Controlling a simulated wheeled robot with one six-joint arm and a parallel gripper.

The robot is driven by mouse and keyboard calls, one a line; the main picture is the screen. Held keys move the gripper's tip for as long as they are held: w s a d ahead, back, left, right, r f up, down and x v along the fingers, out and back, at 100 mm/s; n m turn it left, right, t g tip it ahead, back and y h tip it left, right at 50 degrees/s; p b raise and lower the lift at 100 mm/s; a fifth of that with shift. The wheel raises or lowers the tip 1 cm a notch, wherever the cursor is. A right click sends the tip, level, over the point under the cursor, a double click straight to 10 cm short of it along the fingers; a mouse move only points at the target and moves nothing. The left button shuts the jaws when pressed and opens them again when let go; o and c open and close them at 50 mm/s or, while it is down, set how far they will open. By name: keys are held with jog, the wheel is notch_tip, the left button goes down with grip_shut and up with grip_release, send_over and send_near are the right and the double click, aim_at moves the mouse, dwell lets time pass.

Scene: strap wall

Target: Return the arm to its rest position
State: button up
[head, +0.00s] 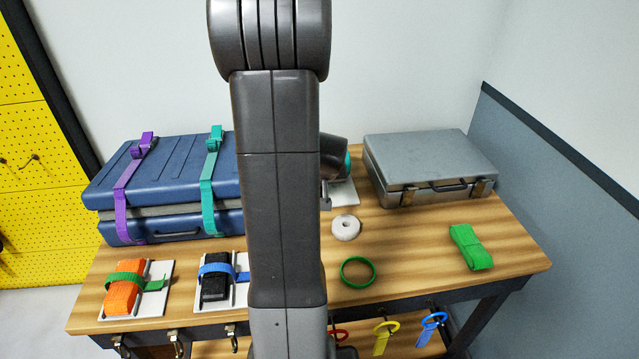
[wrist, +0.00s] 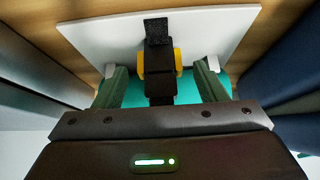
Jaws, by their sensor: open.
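My arm (head: 275,190) stands upright through the middle of the head view and hides much of the table behind it. My gripper is mostly hidden there. In the wrist view my gripper (wrist: 162,78) is open, its two grey-green fingers apart on either side of a black strap (wrist: 158,58) and a yellow piece (wrist: 177,60). These lie over a teal item (wrist: 188,88) on a white board (wrist: 98,38). I cannot tell whether the fingers touch the teal item. A bit of teal (head: 348,162) shows beside my wrist in the head view.
The wooden table (head: 410,240) holds a strapped blue case (head: 175,170), a grey case (head: 425,165), an orange bundle (head: 122,296), a black bundle (head: 214,288), a white roll (head: 346,228), a green ring (head: 357,272) and a folded green strap (head: 470,247). A grey partition (head: 560,190) stands right.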

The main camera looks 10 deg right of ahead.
jog(key=b+x, duration=0.2)
jog(key=x, duration=0.1)
jog(key=shift+s, duration=0.1)
jog(key=shift+f+b, duration=0.2)
jog(key=shift+b, duration=0.1)
